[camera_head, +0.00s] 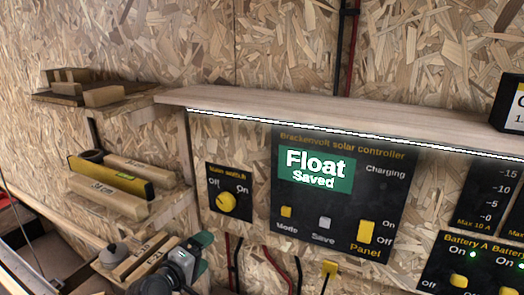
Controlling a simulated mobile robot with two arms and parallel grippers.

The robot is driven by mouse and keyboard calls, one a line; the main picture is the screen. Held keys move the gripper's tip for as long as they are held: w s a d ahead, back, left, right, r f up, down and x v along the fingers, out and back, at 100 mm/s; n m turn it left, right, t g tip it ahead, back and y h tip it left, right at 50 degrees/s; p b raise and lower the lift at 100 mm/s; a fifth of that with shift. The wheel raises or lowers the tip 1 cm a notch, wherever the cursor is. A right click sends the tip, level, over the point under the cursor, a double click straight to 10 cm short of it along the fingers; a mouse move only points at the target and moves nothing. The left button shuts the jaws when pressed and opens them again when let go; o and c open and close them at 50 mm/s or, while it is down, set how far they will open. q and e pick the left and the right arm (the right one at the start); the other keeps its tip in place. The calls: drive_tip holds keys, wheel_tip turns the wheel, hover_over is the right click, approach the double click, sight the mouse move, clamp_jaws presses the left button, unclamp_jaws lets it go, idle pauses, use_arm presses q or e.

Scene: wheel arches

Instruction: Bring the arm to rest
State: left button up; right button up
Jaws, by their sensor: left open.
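My left gripper (200,246) shows low in the head view, left of centre, with green and grey parts. It is open and seen from behind, and I see nothing held in it. It is in front of the wooden wall, below a black plate with a yellow rotary switch (227,202), apart from it as far as I can tell. The solar controller (385,190) is to its upper right; its green screen (316,169) reads "Float Saved". My right gripper is out of view.
A long wooden shelf (330,118) with a light strip juts out above the controller. Small shelves at left hold a yellow level (112,177) and wood blocks (104,96). Battery switches (458,281) are at lower right. Red and black cables hang below the controller.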

use_arm(q)
drive_tip(key=s+f+m+g+y, duration=0.2)
drive_tip(key=s+f+m+g, duration=0.15)
drive_tip(key=s+f, duration=0.4)
drive_tip(key=s+f+m+g+y, duration=0.1)
drive_tip(key=s+f+m+g, duration=0.25)
drive_tip(key=s, duration=0.75)
drive_tip(key=s+a+f+m+g+y, duration=0.1)
drive_tip(key=s+m+g+y, duration=0.15)
drive_tip(key=s, duration=0.55)
drive_tip(key=s+a+f+m+g+y, duration=0.1)
drive_tip(key=s+a+m+g, duration=0.15)
drive_tip(key=s, duration=0.65)
wheel_tip(320, 180, down, 27)
drive_tip(key=m, duration=0.1)
drive_tip(key=s+a+f+g, duration=0.1)
drive_tip(key=s+a+f, duration=0.1)
drive_tip(key=s+f, duration=1.3)
drive_tip(key=shift+s+g, duration=0.3)
drive_tip(key=shift+s, duration=0.3)
